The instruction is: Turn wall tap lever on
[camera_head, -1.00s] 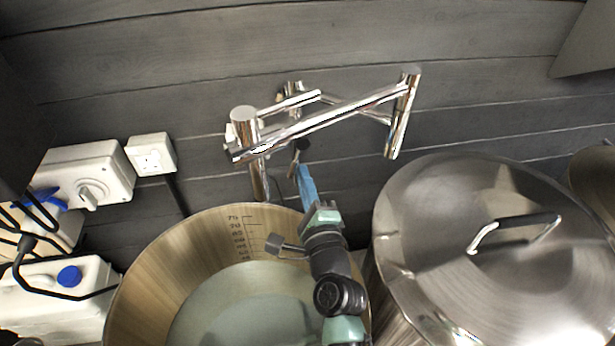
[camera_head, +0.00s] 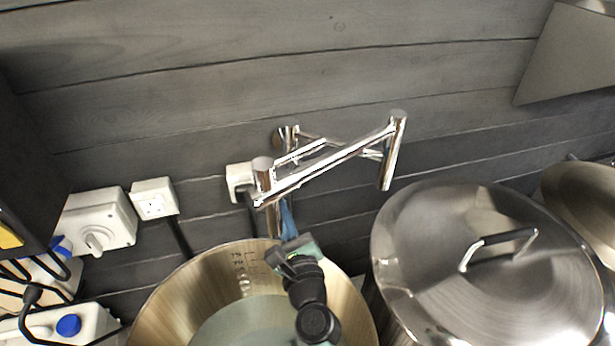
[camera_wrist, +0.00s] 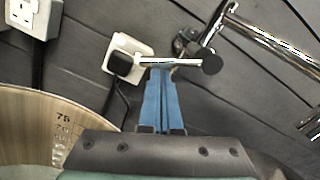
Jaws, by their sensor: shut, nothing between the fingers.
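The chrome wall tap (camera_head: 330,165) has a folding arm that reaches out from the wall above the open pot. In the wrist view, part of its chrome body (camera_wrist: 262,45) shows at upper right. A short chrome bar with a dark round end, apparently the lever (camera_wrist: 172,62), lies across the tips of my gripper (camera_wrist: 158,72). I cannot tell whether they touch. My gripper (camera_head: 285,205) has blue fingers, shut and empty, pointing up towards the wall. In the head view, the tap's arm hides the fingertips and the lever.
The open steel pot (camera_head: 165,312) with liquid stands below my gripper. A lidded pot (camera_head: 420,225) stands to its right. A wall socket (camera_head: 153,199), a switch box (camera_head: 100,220) and another plug socket (camera_head: 238,180) are on the wall at left.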

